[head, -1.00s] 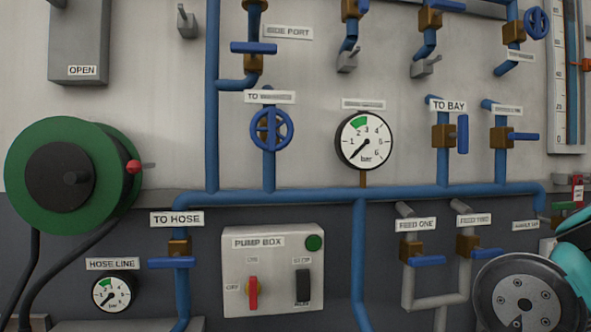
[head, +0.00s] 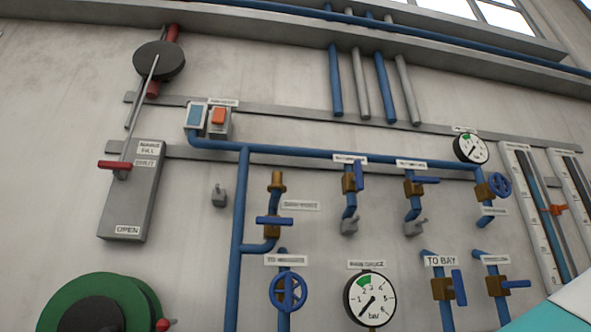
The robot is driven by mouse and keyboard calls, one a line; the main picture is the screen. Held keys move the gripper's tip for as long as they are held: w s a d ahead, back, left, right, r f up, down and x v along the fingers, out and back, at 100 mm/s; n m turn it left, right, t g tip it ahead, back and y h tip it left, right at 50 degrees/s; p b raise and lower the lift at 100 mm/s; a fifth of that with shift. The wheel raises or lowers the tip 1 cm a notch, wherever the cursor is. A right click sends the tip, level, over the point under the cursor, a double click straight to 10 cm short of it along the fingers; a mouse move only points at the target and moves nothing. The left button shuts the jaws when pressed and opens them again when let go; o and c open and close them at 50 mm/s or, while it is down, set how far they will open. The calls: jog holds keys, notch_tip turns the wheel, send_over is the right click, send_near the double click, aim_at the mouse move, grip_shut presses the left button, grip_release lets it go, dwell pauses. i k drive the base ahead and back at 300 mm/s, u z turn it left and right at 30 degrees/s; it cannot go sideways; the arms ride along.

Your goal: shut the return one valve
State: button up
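No label that I can read says return one. Two lever valves hang from the upper blue pipe, and their labels are too blurred to read. The left hanging valve (head: 349,184) has its blue lever upright, along its pipe. The right hanging valve (head: 412,188) has its blue lever level, across its pipe. A grey spout stands below each one. My gripper is not in view; only a white and teal part of my arm shows at the bottom right corner.
The TO BAY valve (head: 442,288) has an upright lever. Another lever valve (head: 496,286) beside it has a level one. A blue handwheel (head: 288,292), a pressure gauge (head: 370,299) and a green hose reel (head: 130,290) are lower down. A lever box marked OPEN (head: 128,205) is at left.

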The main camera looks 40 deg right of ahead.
aim_at(358, 179)
jog(key=u, duration=1.2)
jog(key=k, duration=0.3)
jog(key=z, duration=1.8)
jog(key=k, duration=0.4)
jog(key=z, duration=0.25)
